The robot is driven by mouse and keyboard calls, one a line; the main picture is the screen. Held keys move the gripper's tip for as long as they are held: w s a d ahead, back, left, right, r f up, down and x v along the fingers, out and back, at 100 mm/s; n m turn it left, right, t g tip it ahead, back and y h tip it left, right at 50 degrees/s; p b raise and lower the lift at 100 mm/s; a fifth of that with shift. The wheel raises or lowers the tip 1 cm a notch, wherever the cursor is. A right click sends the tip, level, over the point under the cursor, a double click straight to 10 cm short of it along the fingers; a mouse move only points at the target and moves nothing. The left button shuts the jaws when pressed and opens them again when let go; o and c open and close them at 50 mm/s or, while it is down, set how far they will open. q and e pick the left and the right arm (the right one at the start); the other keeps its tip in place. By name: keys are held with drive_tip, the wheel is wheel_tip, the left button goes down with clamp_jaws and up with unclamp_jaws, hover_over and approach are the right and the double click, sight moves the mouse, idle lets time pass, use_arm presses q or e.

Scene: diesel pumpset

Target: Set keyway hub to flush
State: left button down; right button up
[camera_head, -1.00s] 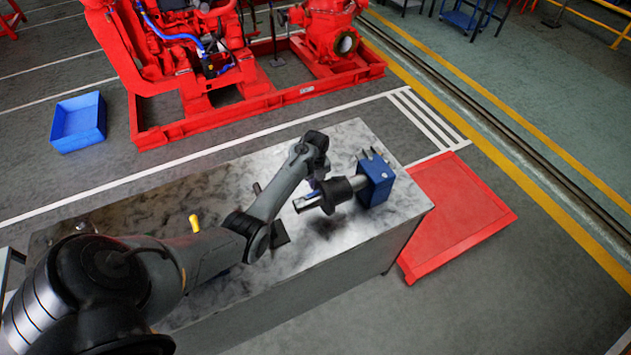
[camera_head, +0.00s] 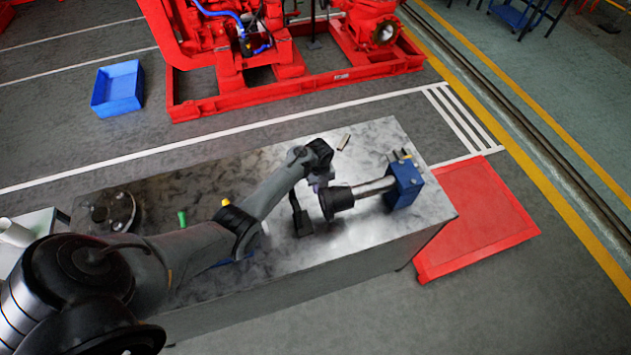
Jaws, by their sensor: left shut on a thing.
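The dark keyway hub (camera_head: 338,202) sits on a bare metal shaft (camera_head: 374,187) that sticks out leftward from a blue block (camera_head: 405,184) on the bench. The hub is at the shaft's free left end, with bare shaft between it and the block. No shaft end shows beyond the hub's left side, though the exact fit of the end faces is too small to tell. My left gripper (camera_head: 322,184) is at the hub's upper left edge, shut on it; its fingers are mostly hidden by my wrist. My right gripper is not in view.
The metal-topped bench (camera_head: 380,235) also carries a black tool (camera_head: 300,217), a small metal piece (camera_head: 343,142), a green item (camera_head: 182,218), a yellow item (camera_head: 225,202) and a round flange (camera_head: 112,210).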

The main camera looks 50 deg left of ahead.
use_arm(q)
drive_tip(key=shift+s+r, duration=0.1)
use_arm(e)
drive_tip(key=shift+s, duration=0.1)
use_arm(q)
drive_tip(key=c, duration=1.3)
unclamp_jaws()
drive_tip(key=shift+c, duration=0.2)
drive_tip(key=o, duration=0.3)
drive_tip(key=shift+s+a, duration=0.15)
drive_tip(key=shift+s, duration=0.1)
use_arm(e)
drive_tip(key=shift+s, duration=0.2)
use_arm(q)
drive_tip(key=shift+w, duration=0.1)
drive_tip(key=shift+r, duration=0.15)
wheel_tip(320, 180, up, 9)
drive_tip(key=shift+f+p, duration=0.1)
drive_tip(key=shift+p, duration=0.5)
drive_tip(key=shift+r, duration=0.8)
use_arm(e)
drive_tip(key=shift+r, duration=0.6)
